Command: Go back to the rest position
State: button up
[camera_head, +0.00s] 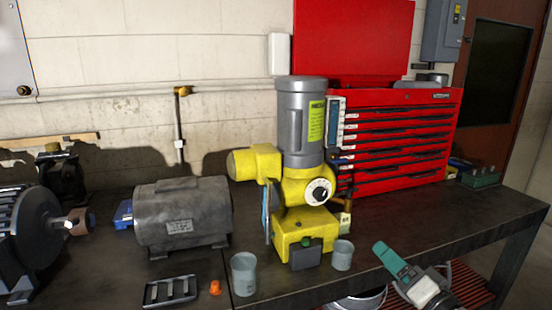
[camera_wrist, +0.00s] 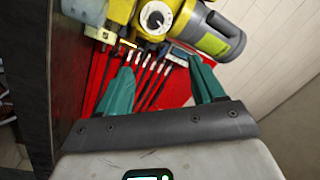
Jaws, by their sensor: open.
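My gripper (camera_head: 387,264) is at the lower right in the head view, in front of the workbench's front edge. It also shows in the wrist view (camera_wrist: 160,68), where its two teal fingers are spread apart with nothing held between them. The head view shows it to the right of a yellow and grey motor-driven pump (camera_head: 306,190), clear of it. In the wrist view the pump (camera_wrist: 157,18) lies beyond the fingers at the top, with the red tool chest behind.
The dark workbench (camera_head: 400,215) holds a grey motor (camera_head: 183,213), two grey cups (camera_head: 244,274) (camera_head: 342,255), a small orange piece (camera_head: 215,287) and a black slotted tray (camera_head: 171,291). A red tool chest (camera_head: 395,140) stands at the back. The bench's right part is mostly clear.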

jog(key=s+a+f+n+g+h, duration=0.1)
jog(key=s+f+n+g+h, duration=0.25)
jog(key=s+f+g, duration=0.9)
jog(key=s+d+f+g+h, duration=0.1)
jog(key=s+f, duration=0.4)
jog(key=s, duration=0.4)
jog(key=s+d+f+n+g+h, duration=0.1)
jog(key=s+d+f, duration=0.1)
jog(key=s+f, duration=0.3)
jog(key=s+d+f+n+g+h, duration=0.1)
jog(key=s+f, duration=0.4)
jog(key=s, duration=0.8)
jog(key=shift+d+f+g+h, duration=0.2)
jog(key=shift+d+g+h, duration=0.15)
jog(key=shift+d+g, duration=0.15)
